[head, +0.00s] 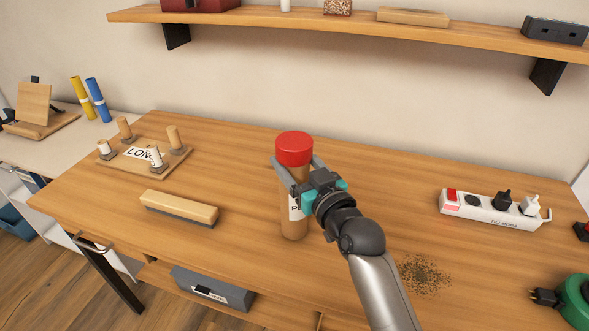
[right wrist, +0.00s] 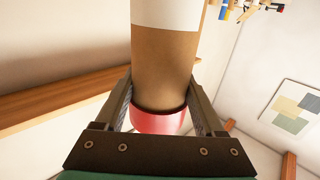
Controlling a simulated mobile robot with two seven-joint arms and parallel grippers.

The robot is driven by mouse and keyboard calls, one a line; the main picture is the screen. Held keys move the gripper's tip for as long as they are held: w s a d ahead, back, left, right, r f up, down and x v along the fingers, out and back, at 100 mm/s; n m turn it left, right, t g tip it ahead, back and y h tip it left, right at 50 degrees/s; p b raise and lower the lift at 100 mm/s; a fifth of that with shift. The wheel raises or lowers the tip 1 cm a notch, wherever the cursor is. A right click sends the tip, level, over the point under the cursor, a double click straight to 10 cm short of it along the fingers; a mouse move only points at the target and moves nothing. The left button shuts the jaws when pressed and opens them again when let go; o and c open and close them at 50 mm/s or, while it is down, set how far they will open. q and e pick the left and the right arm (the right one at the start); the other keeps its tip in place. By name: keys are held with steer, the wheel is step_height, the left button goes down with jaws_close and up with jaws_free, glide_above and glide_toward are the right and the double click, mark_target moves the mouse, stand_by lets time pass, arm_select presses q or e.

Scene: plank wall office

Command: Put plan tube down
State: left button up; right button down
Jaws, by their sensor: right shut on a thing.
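The plan tube (head: 294,222) is a brown cardboard tube with a red cap and a white label. It stands upright at the middle of the wooden desk; its base looks to be at the desk top, but I cannot tell whether it touches. My right gripper (head: 296,178) is shut on the tube just below the red cap. In the right wrist view the tube (right wrist: 165,65) sits between the two fingers (right wrist: 160,112), with the red cap close to the palm. My left gripper is not in view.
A wooden block brush (head: 180,206) and a pegged board (head: 110,158) lie to the left. A white power strip (head: 485,212), a dark crumb patch (head: 425,273) and a green reel (head: 577,300) are to the right. A shelf (head: 350,29) runs above. The desk around the tube is clear.

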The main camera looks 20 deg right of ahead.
steer(key=shift+f, duration=0.45)
jaws_free()
steer(key=shift+s, duration=0.15)
steer(key=s+d+p, duration=0.1)
steer(key=s+d, duration=0.1)
steer(key=s, duration=0.9)
steer(key=shift+s, duration=0.25)
steer(key=shift+d, duration=0.1)
